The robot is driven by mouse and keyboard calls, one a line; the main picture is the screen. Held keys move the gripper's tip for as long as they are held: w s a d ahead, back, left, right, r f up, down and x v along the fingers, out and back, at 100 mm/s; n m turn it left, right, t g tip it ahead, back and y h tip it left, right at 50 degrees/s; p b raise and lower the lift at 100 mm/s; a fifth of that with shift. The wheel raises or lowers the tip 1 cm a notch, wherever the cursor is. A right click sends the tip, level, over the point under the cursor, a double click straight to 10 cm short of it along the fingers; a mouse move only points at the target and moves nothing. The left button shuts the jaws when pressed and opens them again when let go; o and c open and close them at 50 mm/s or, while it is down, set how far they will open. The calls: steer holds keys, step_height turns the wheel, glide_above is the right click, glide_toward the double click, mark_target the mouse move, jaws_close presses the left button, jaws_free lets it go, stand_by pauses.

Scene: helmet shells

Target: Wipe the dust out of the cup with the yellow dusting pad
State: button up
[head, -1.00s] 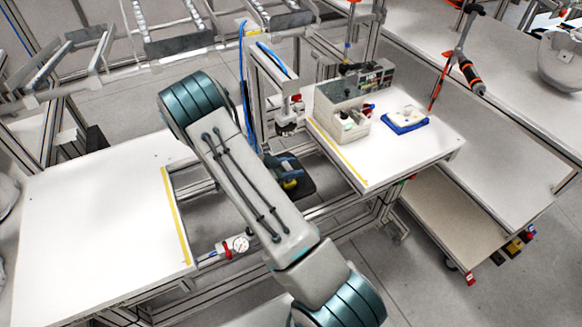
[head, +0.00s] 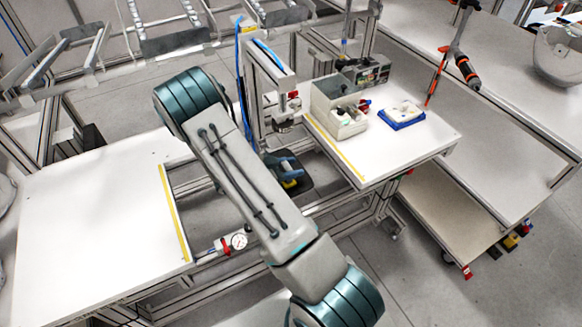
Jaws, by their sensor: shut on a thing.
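My arm (head: 235,180) crosses the middle of the head view, from a teal joint at the bottom right to a teal joint at the upper left. My gripper is not in view; my own arm hides what lies behind it. I cannot make out the yellow dusting pad. I cannot pick out the cup for sure: a grey bin with a pale, low front part (head: 347,122) stands on the right-hand white table, and its contents are too small to tell. Dust cannot be seen at this size.
A blue tray (head: 401,119) with a pale piece sits beside the bin. A metal press frame (head: 268,65) rises by the table's left edge. The left white table (head: 90,220) is bare. A blue pedal-like thing (head: 284,165) lies in the gap between tables. A driver (head: 464,68) hangs at right.

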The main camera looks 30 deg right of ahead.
mark_target(286, 161)
steer(key=shift+w, duration=1.65)
steer(key=shift+s, duration=1.7)
steer(key=shift+w, duration=1.7)
steer(key=shift+s, duration=0.15)
steer(key=shift+s, duration=1.55)
steer(key=shift+w, duration=0.1)
